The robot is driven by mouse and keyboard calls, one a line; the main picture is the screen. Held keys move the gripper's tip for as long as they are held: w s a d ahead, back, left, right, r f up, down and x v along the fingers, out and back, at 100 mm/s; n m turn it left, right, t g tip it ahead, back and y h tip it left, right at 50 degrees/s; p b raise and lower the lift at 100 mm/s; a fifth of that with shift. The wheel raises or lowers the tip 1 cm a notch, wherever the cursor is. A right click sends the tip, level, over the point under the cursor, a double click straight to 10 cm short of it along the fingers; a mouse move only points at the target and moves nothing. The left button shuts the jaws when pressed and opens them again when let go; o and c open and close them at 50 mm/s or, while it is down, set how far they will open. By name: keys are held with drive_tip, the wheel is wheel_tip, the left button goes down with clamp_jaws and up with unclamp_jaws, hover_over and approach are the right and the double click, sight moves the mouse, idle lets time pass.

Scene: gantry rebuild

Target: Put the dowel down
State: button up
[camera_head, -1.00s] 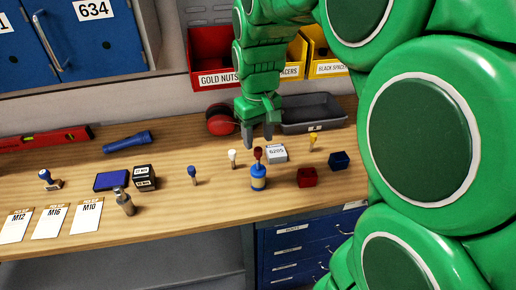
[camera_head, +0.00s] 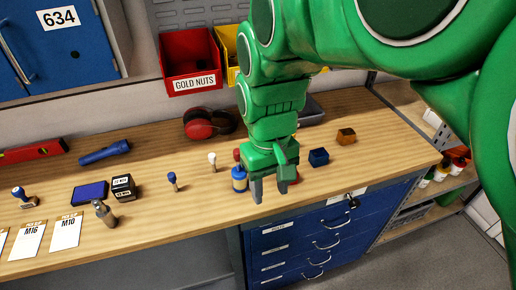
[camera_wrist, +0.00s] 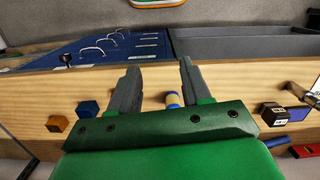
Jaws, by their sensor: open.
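I cannot pick out a dowel for certain. My gripper (camera_head: 270,190) is open, pointing down over the front part of the bench, just right of a blue bottle (camera_head: 239,180). In the wrist view my gripper (camera_wrist: 158,68) shows two spread fingers with nothing gripped. A short pale cylinder with blue on it (camera_wrist: 172,98) shows between the fingers there, apart from both. It may be the bottle.
A blue-topped peg (camera_head: 172,182) and a white-topped peg (camera_head: 212,161) stand to the left. A blue block (camera_head: 318,157) and a brown block (camera_head: 346,136) stand to the right. Red earmuffs (camera_head: 209,123) lie behind. Bare wood lies along the front edge.

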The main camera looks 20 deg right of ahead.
drive_tip(key=s+d+f+m, duration=0.1)
drive_tip(key=s+f, duration=0.1)
drive_tip(key=s, duration=0.7)
drive_tip(key=shift+f+g, duration=0.2)
drive_tip(key=shift+g, duration=0.1)
drive_tip(key=o, duration=0.3)
drive_tip(key=shift+w+r, duration=0.1)
drive_tip(key=o, duration=0.7)
drive_tip(key=shift+m, duration=0.7)
drive_tip(key=w+r, duration=0.1)
drive_tip(key=w, duration=0.2)
drive_tip(key=w+r, duration=0.1)
drive_tip(key=shift+w+d+r, duration=0.3)
drive_tip(key=shift+w+d, duration=0.05)
drive_tip(key=w+d+r+m+t, duration=0.1)
drive_tip(key=w+d+r+m, duration=0.3)
drive_tip(key=w, duration=0.6)
drive_tip(key=w+d+r+m, duration=0.2)
drive_tip(key=w+d+r, duration=0.3)
drive_tip(key=w, duration=0.5)
drive_tip(key=w+d+m, duration=0.5)
drive_tip(key=w+d, duration=0.2)
drive_tip(key=d, duration=0.6)
drive_tip(key=w+d+f+m, duration=0.15)
drive_tip(key=d+m, duration=0.45)
drive_tip(key=d, duration=0.8)
drive_tip(key=shift+t, duration=0.4)
drive_tip(key=f, duration=0.9)
drive_tip(key=shift+w+a+f, duration=0.2)
drive_tip(key=shift+f, duration=0.1)
